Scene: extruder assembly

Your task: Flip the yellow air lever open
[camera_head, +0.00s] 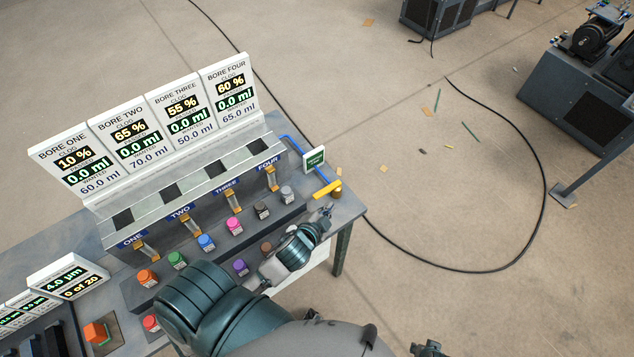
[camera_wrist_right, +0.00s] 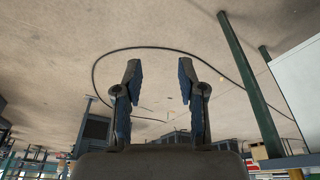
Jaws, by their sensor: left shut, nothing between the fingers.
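The yellow air lever (camera_head: 326,189) is a short bar at the right corner of the bench, at the end of a blue hose (camera_head: 291,140). It lies slanted across the picture, its right end above a small brass fitting (camera_head: 336,194). My left gripper (camera_head: 330,208) is shut and empty, just below the lever in the head view. I cannot tell whether it touches the lever or fitting. My right gripper (camera_head: 428,349) is at the bottom edge of the head view. In the right wrist view its two fingers (camera_wrist_right: 161,100) are apart with nothing between them.
A small green-screened sign (camera_head: 314,160) stands just behind the lever. The bench (camera_head: 349,209) carries four bore display panels (camera_head: 172,119) and several coloured bottles (camera_head: 206,242) left of my left gripper. A black cable (camera_head: 543,190) loops over open floor at right.

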